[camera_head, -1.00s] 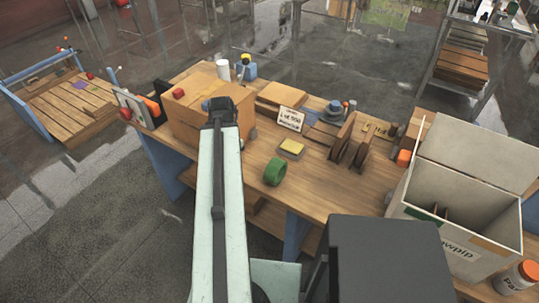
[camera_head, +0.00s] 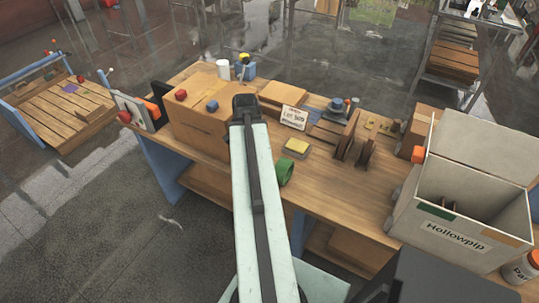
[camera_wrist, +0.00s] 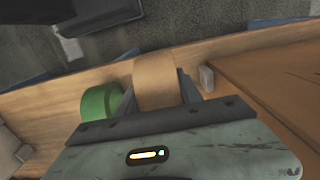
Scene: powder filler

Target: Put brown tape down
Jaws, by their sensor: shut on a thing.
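The brown tape (camera_wrist: 155,80) is a tan roll held between the two fingers of my gripper (camera_wrist: 158,92) in the wrist view. My gripper is shut on it, over the wooden table near its front edge. I cannot tell whether the roll touches the table top. In the head view my arm's dark end (camera_head: 245,106) hides the fingers and the brown tape. A green tape roll (camera_head: 285,172) stands on the table just right of my arm; in the wrist view this green roll (camera_wrist: 97,103) is close beside the left finger.
A large cardboard box (camera_head: 198,128) stands left of my gripper; its side also shows in the wrist view (camera_wrist: 275,85). A yellow-topped block (camera_head: 297,147) and a label card (camera_head: 293,118) sit behind the green roll. Bare table top (camera_head: 330,195) lies to the right, before the Hollowpip bin (camera_head: 455,238).

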